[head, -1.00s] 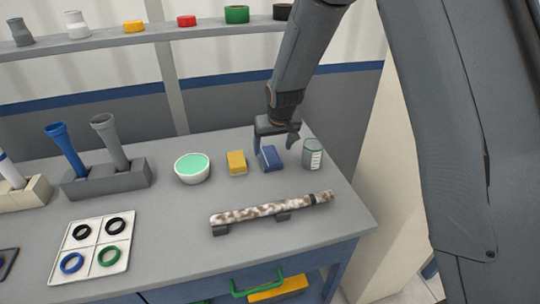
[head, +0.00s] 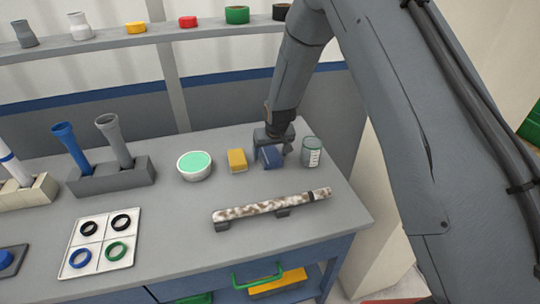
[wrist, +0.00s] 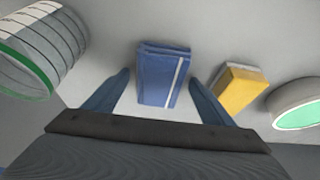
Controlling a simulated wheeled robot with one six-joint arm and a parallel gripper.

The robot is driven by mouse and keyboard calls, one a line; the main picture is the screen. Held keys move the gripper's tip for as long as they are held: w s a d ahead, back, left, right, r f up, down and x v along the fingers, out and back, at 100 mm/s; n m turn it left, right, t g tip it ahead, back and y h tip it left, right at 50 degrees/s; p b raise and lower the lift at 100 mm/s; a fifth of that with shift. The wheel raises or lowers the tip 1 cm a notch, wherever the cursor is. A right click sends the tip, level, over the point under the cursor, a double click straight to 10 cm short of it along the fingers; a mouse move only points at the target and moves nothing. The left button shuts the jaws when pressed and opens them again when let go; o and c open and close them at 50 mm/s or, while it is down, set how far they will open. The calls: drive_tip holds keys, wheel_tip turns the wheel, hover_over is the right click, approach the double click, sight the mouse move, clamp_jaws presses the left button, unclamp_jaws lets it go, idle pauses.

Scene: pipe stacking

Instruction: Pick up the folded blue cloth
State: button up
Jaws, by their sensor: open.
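The folded blue cloth (head: 271,157) lies on the grey workbench toward its back right, between a yellow block and a grey can. In the wrist view the blue cloth (wrist: 162,78) has a pale stripe and lies just ahead, between the lines of my two fingers. My gripper (head: 273,147) is right behind and above the cloth in the head view, covering part of its surroundings. In the wrist view my gripper (wrist: 160,98) is open, one finger to each side of the cloth. I cannot tell whether a finger touches it.
A yellow block (head: 237,161) sits close left of the cloth, a labelled can (head: 312,152) close right. A white bowl with green contents (head: 194,167) stands farther left. A speckled pipe (head: 268,206) lies on supports in front. Bench space between pipe and cloth is clear.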

sight(271, 155)
drive_tip(key=shift+c, duration=0.3)
drive_tip(key=c, duration=1.1)
drive_tip(key=shift+r, duration=0.15)
wheel_tip(271, 155, up, 10)
drive_tip(key=b, duration=0.3)
